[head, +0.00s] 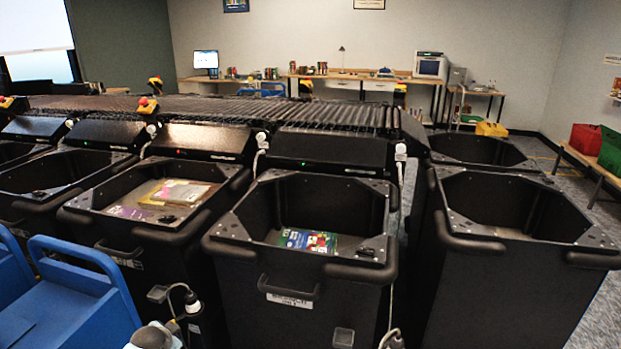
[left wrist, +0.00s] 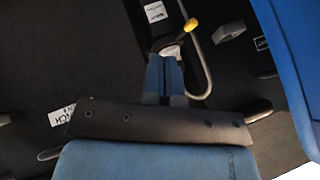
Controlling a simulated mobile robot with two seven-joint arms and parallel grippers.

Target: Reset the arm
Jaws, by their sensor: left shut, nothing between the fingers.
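My left gripper (left wrist: 166,62) shows in the left wrist view, its two narrow blue-grey fingers side by side, shut and empty. It points at a dark surface, with a yellow-tipped fitting and a grey cable (left wrist: 198,75) close to the fingertips. I cannot tell whether they touch. In the head view, a pale rounded part (head: 152,336) at the bottom edge, left of centre, may belong to my left arm. My right gripper is in neither view.
Black bins stand in a row before the roller sorter (head: 250,108). The front middle bin (head: 290,271) and the one to its left (head: 130,240) hold books. The right bin (head: 505,285) looks empty. A blue cart (head: 80,290) stands at the lower left.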

